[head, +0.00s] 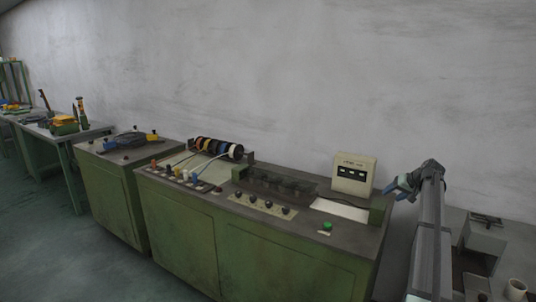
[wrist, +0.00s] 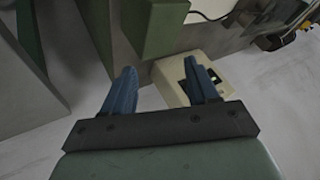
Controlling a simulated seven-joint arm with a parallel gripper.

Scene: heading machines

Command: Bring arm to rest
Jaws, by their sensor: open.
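My gripper (head: 396,186) is at the right end of the green machine (head: 230,240), in the air beside the cream box with dark displays (head: 354,175). My arm rises from the lower right of the head view. In the wrist view the two blue fingers of my gripper (wrist: 163,88) stand well apart with nothing between them. The cream box (wrist: 170,72) shows behind the right finger, which hides part of it.
The machine top carries a green button (head: 327,226), dark knobs (head: 268,204) and coloured spools (head: 217,148). A grey stand (head: 482,243) and a white cup (head: 516,289) are at the lower right. Open floor (head: 50,255) lies at the left.

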